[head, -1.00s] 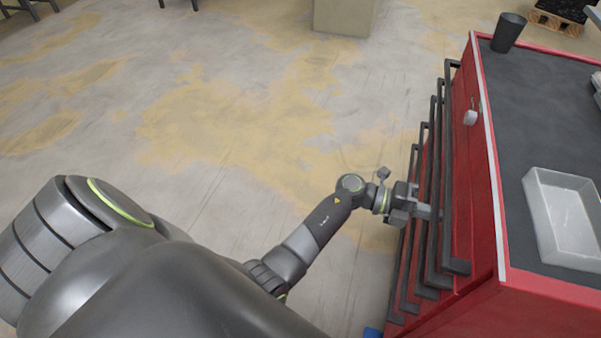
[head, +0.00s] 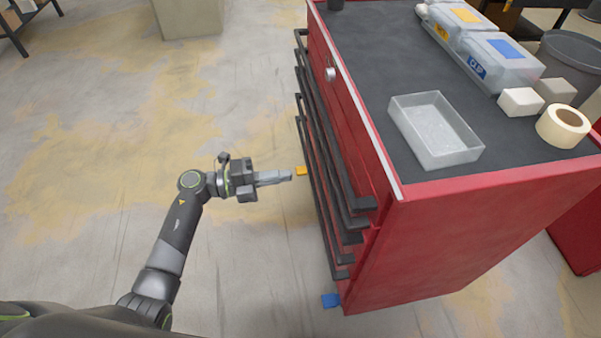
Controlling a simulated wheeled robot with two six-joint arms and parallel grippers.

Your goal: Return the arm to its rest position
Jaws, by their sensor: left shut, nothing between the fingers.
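My left arm comes in from the bottom left of the head view. My left gripper (head: 276,177) is shut and empty. It points right, toward the dark drawer handles (head: 325,180) on the side of the red tool cabinet (head: 440,235), with a gap of floor showing between its fingertips and the handles. My right gripper is not in view.
On the cabinet top are a grey tray (head: 440,150), two lidded clear boxes (head: 503,65), pale blocks (head: 521,101) and a tape roll (head: 563,126). A dark bin (head: 572,62) stands behind.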

